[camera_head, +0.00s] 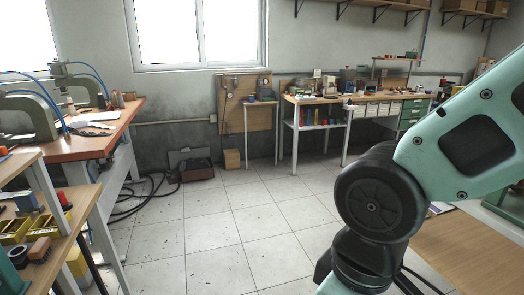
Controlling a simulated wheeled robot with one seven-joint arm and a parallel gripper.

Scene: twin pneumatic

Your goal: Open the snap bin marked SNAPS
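I cannot pick out a bin marked SNAPS, as no label is readable at this size. Small yellow bins (14,230) sit on the wooden shelf stand at the lower left, partly cut off by the picture edge. A row of white bins or drawer fronts (378,110) shows under the top of the far workbench. I cannot tell whether any of these is the snap bin. My arm's teal and black links fill the right side of the picture. My gripper is out of view.
A wooden-topped bench (88,144) with green presses stands at the left. The far workbench (340,99) stands against the back wall. Dark hoses (150,190) and an open case (196,170) lie on the floor. The tiled floor (215,235) in the middle is clear.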

